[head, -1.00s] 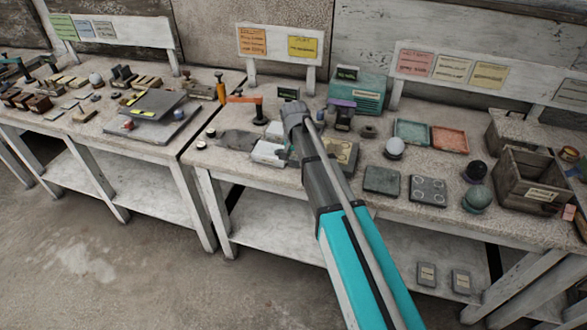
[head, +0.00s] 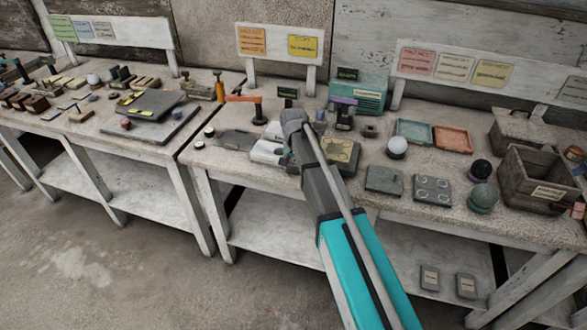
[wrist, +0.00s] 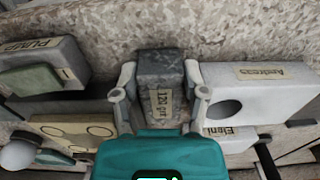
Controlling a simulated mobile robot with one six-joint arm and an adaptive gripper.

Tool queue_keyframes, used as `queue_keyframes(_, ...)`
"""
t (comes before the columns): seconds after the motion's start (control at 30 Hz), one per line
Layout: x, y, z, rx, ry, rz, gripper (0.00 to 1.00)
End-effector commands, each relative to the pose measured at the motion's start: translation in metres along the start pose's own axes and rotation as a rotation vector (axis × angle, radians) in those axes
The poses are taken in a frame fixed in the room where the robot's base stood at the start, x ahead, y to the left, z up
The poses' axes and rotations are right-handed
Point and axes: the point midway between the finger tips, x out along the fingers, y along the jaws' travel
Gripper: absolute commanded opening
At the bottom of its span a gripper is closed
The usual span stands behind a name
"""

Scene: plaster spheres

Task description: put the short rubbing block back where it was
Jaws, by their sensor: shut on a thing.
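The short rubbing block (wrist: 158,68) is a dark grey, speckled block with a cream label that seems to read "120 grit". In the wrist view it sits between the two pale fingers of my gripper (wrist: 160,84), which is shut on it. The block is over or on the speckled bench top; I cannot tell whether it touches. In the head view my arm hides the block and the fingers, near the white blocks (head: 267,150).
In the wrist view, white blocks labelled "Andreas" (wrist: 275,92) and "Eleni" (wrist: 232,140) lie close on the right. A grey labelled block (wrist: 62,62) and a cream plate with circles (wrist: 75,128) are on the left. Bare bench (wrist: 225,30) lies above.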

Motion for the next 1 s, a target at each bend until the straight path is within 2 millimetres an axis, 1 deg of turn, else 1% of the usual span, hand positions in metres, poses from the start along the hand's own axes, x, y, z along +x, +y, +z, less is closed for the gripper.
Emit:
queue_keyframes(0.3, 0.0001, 0.0, 0.0, 0.0, 0.0, 0.0, 0.0)
queue_keyframes(0.47, 0.0041, 0.0, 0.0, 0.0, 0.0, 0.0, 0.0)
queue_keyframes(0.5, 0.0028, 0.0, 0.0001, 0.0, 0.0, 0.0, 0.64)
queue_keyframes(0.57, 0.0027, 0.0, 0.0001, 0.0, 0.0, 0.0, 0.75)
queue_keyframes(0.6, 0.0027, 0.0, 0.0001, 0.0, 0.0, 0.0, 0.82)
queue_keyframes(0.63, 0.0026, 0.0, 0.0001, 0.0, 0.0, 0.0, 0.88)
queue_keyframes(0.67, 0.0026, 0.0, 0.0001, 0.0, 0.0, 0.0, 0.91)
queue_keyframes(1.0, 0.0026, 0.0, 0.0001, 0.0, 0.0, 0.0, 0.91)
